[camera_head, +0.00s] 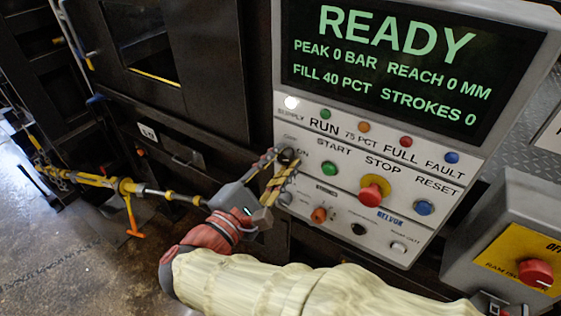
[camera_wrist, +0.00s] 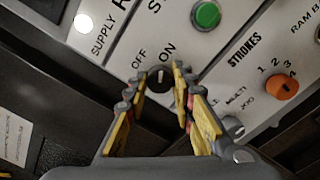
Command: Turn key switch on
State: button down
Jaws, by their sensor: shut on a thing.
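The key switch (camera_wrist: 158,79) is a small dark round knob with a pale mark, below the OFF and ON labels. In the wrist view the mark points roughly up toward the ON label. My gripper (camera_wrist: 157,82) has its yellow-padded fingers on both sides of the knob and is shut on it. In the head view my gripper (camera_head: 279,164) reaches the panel's left edge and partly hides the key switch. The control panel (camera_head: 320,240) has a screen (camera_head: 390,60) reading READY. The white SUPPLY lamp (camera_head: 291,102) is bright.
The green START button (camera_head: 329,168), red STOP button (camera_head: 374,190) and blue RESET button (camera_head: 423,207) sit right of my gripper. An orange STROKES selector (camera_head: 319,215) is just below.

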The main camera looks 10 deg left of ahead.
jog(key=c, duration=1.5)
grip_release()
jog(key=v, duration=1.2)
jog(key=shift+f, duration=0.1)
